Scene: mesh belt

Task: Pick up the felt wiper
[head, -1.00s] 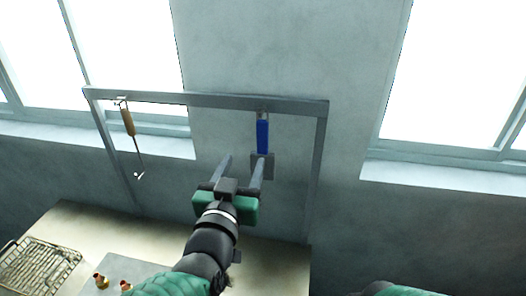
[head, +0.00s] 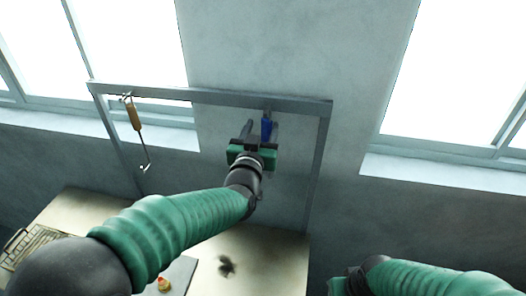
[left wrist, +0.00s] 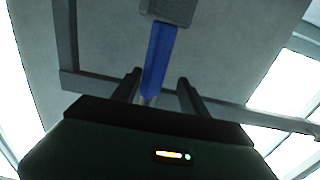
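The felt wiper, with a blue handle (head: 266,128) and a grey pad, hangs from the top bar of a metal frame. In the left wrist view its blue handle (left wrist: 158,58) runs down between my fingers, with the grey pad (left wrist: 172,10) at the top edge. My left gripper (head: 262,125) is open at the wiper, one finger on each side of the handle. Gaps show beside the handle in the left wrist view (left wrist: 158,80). In the head view the gripper hides the pad. My right arm is low at the right; its fingers do not show.
A wooden-handled hook tool (head: 134,117) hangs at the left of the metal frame (head: 200,97). On the table (head: 270,255) below are a wire rack (head: 32,242), a small copper-coloured piece (head: 163,284) on a grey plate, and a dark smudge (head: 227,266). Wall and windows stand behind.

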